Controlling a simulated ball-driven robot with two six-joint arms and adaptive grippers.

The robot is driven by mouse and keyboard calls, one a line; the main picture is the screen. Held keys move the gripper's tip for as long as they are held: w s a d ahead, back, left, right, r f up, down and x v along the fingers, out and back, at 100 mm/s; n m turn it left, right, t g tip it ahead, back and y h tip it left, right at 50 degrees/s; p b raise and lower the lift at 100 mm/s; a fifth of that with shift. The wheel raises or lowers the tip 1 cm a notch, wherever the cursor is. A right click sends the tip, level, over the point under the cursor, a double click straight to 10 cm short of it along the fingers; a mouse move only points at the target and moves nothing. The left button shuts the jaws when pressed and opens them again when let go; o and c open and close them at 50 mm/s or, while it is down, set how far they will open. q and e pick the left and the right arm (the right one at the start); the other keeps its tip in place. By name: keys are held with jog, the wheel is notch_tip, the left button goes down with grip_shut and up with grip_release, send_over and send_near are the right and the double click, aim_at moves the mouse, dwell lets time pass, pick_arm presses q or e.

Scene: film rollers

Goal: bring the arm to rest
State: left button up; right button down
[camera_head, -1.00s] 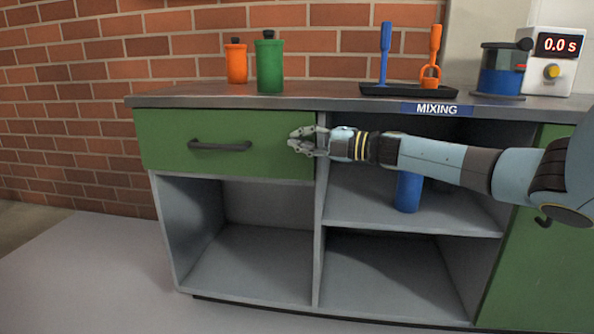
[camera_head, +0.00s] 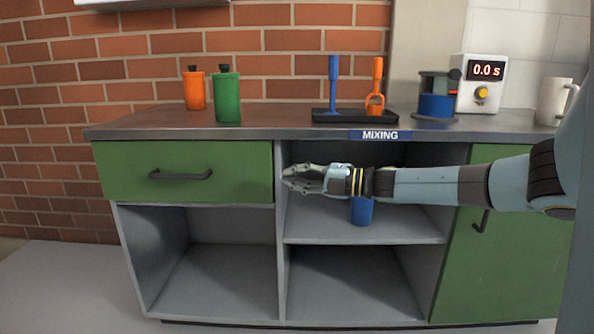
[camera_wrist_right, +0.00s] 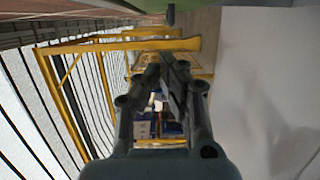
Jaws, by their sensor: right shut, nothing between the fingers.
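My right gripper (camera_head: 297,179) is shut and empty. In the head view its arm reaches in from the right, and the gripper is in front of the cabinet, just right of the closed green drawer (camera_head: 140,184). In the right wrist view the gripper's fingers (camera_wrist_right: 165,75) are close together with nothing held between them. My left gripper is not in view.
A blue cylinder (camera_head: 361,212) stands on the cabinet shelf (camera_head: 410,226), partly behind my arm. The counter holds an orange bottle (camera_head: 195,92), a green bottle (camera_head: 228,98), a black rack (camera_head: 330,118), a timer (camera_head: 480,100) and a mug (camera_head: 551,103). Yellow framing (camera_wrist_right: 120,44) shows in the wrist view.

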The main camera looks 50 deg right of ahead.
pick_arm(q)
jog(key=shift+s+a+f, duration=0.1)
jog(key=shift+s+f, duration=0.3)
pick_arm(e)
jog(key=shift+s+d, duration=0.2)
jog(key=shift+s, duration=0.15)
jog(key=shift+f, duration=0.1)
